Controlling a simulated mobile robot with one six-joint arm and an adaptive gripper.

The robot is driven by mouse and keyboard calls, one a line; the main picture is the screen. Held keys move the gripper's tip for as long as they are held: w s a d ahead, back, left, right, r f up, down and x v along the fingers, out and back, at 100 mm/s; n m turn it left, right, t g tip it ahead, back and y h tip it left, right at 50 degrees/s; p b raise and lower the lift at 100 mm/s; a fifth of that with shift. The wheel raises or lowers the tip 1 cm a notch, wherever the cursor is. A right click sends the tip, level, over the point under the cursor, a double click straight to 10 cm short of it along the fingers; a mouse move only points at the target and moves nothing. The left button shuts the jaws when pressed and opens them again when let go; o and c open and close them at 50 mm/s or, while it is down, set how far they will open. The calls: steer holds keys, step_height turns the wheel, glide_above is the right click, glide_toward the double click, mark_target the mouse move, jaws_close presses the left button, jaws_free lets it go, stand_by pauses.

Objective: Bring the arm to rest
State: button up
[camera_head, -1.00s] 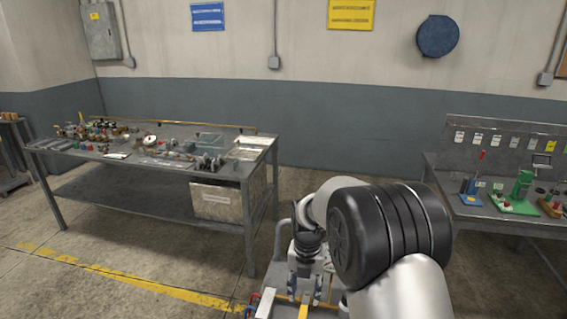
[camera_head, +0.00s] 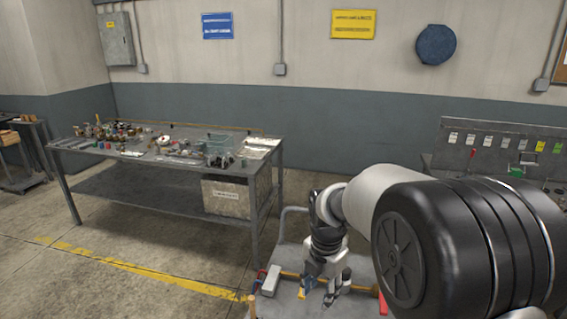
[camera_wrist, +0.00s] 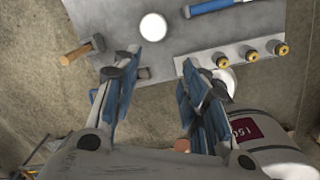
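My gripper (camera_head: 317,290) hangs pointing down over a grey tray-like surface (camera_head: 285,305) at the bottom of the head view. In the wrist view my gripper (camera_wrist: 160,78) has its two blue-padded fingers spread apart with nothing between them. A white round disc (camera_wrist: 153,27) lies on the grey surface just beyond the fingertips. My arm fills the lower right of the head view and hides part of the surface.
In the wrist view, a hammer (camera_wrist: 84,49), a plate with brass fittings (camera_wrist: 250,55) and a blue-handled tool (camera_wrist: 209,6) lie around my gripper. A cluttered workbench (camera_head: 120,147) stands left. A second bench with a tagged panel (camera_head: 495,135) stands right.

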steer(key=s+d+r+m+t, duration=0.1)
steer(key=s+d+r+m, duration=0.1)
steer(key=s+r+m, duration=0.55)
steer(key=s+d+r+m+t, duration=0.1)
steer(key=s+r+m, duration=0.1)
steer(key=s+m, duration=0.8)
steer(key=s+d+r+m+t, duration=0.1)
steer(key=s+d+r+m, duration=0.1)
steer(key=s+m, duration=0.7)
steer(key=shift+s+d+m+t, duration=0.25)
steer(key=shift+s+m+t, duration=0.1)
steer(key=shift+s+t, duration=0.1)
